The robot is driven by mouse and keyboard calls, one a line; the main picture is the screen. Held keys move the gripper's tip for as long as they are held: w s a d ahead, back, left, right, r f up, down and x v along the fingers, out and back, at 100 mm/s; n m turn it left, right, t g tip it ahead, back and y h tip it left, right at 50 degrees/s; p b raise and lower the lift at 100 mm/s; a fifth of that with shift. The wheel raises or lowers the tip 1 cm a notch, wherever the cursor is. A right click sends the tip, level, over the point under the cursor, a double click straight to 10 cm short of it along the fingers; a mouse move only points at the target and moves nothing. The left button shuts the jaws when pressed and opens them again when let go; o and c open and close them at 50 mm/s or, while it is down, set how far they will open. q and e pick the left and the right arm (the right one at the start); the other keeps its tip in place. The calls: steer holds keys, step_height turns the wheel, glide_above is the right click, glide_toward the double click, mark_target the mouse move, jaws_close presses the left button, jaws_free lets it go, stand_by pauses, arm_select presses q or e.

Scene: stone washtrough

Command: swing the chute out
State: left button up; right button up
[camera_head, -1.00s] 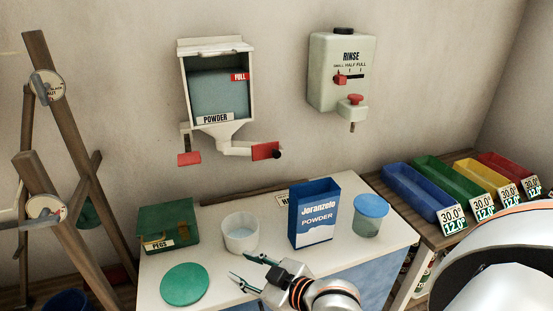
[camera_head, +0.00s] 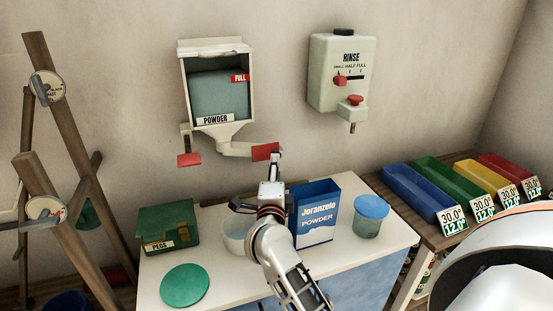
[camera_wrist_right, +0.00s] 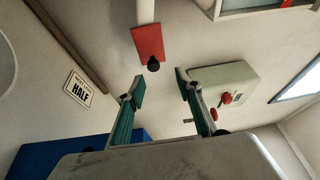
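A second red plate (camera_head: 189,159) hangs at the left. My right gripper (camera_head: 276,160) is raised just below the chute's red end. In the right wrist view its two fingers (camera_wrist_right: 161,88) are apart and empty, with the red plate (camera_wrist_right: 148,42) and its black knob (camera_wrist_right: 154,64) beyond them. Contact is not visible. My left gripper is not in view.
Below stand a blue powder box (camera_head: 316,218), a white tub (camera_head: 235,228) partly hidden by my arm, a lidded jar (camera_head: 369,218), a green peg box (camera_head: 168,225) and a green disc (camera_head: 184,286). The rinse dispenser (camera_head: 341,75) hangs at the right.

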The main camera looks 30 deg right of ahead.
mark_target(252, 152)
steer(key=f+x, duration=0.1)
steer(key=x, duration=0.7)
steer(key=shift+f, duration=0.25)
jaws_close()
